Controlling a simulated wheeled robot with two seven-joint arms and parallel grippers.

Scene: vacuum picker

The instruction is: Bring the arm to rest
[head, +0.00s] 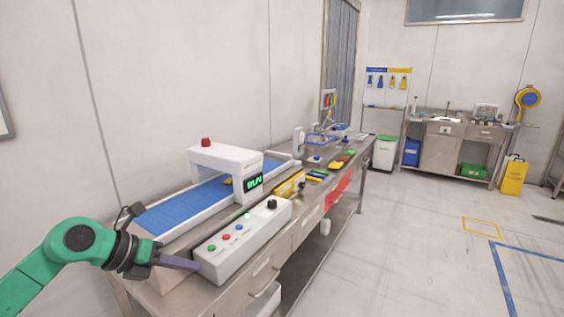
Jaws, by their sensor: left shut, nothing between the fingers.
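My left arm comes in from the lower left in green, with a dark wrist. My left gripper (182,262) is shut and empty, its grey-purple fingers pointing right. The fingertips are close to the left end of a white control box (243,240) with coloured buttons and a black knob; I cannot tell whether they touch it. My right gripper is not in view.
A blue conveyor (180,209) with a white arch (225,163) and red lamp runs along the steel bench (310,222). Tools and small items lie farther along it. Floor at right is clear.

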